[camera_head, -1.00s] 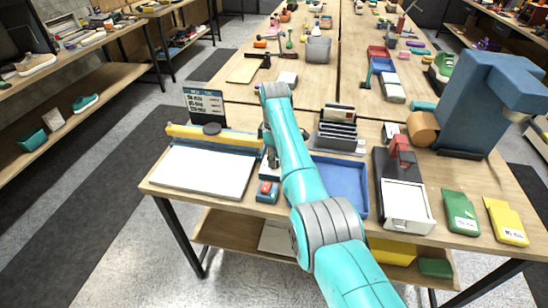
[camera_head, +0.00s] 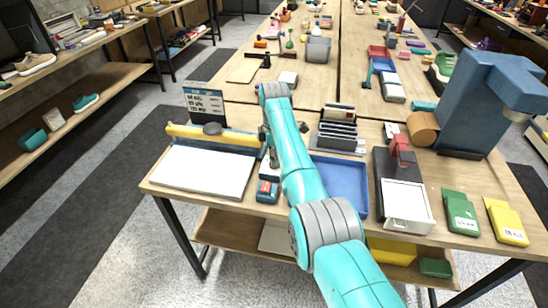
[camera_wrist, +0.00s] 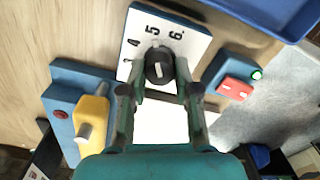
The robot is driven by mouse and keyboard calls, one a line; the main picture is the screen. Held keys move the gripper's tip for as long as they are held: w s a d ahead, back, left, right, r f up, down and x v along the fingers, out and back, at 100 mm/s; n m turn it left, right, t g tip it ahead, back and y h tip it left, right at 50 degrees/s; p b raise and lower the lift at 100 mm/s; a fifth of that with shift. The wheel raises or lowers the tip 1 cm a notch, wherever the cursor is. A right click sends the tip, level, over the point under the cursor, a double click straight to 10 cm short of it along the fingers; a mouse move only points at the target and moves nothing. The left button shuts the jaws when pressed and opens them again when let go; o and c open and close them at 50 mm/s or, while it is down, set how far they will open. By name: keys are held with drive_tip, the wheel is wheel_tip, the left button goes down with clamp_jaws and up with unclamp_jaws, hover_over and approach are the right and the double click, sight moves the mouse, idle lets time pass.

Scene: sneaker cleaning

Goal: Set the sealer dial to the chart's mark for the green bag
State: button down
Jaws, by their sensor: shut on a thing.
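In the wrist view, the black dial knob (camera_wrist: 153,72) sits on a white plate (camera_wrist: 187,38) with the numbers 5 and 6 readable and a partly hidden mark to their left. The knob's white line points roughly toward the 5. My gripper (camera_wrist: 158,88) is shut on the knob, with one finger on each side. In the head view, the sealer (camera_head: 203,172) has a yellow bar, and my arm hides the dial. The dark chart (camera_head: 203,103) stands behind the sealer, its writing too small to read. A green bag (camera_head: 460,212) lies at the right front.
A blue box with a red button and a lit green lamp (camera_wrist: 238,87) stands close beside the dial plate. A blue tray (camera_head: 345,180) lies right of my arm. A yellow bag (camera_head: 506,222) lies beside the green one. A blue machine (camera_head: 480,105) stands at the right.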

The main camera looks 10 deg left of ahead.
drive_tip(key=c, duration=0.8)
unclamp_jaws()
drive_tip(key=shift+c, duration=0.2)
drive_tip(key=shift+r, duration=0.1)
wheel_tip(320, 180, up, 12)
drive_tip(key=shift+w, duration=0.15)
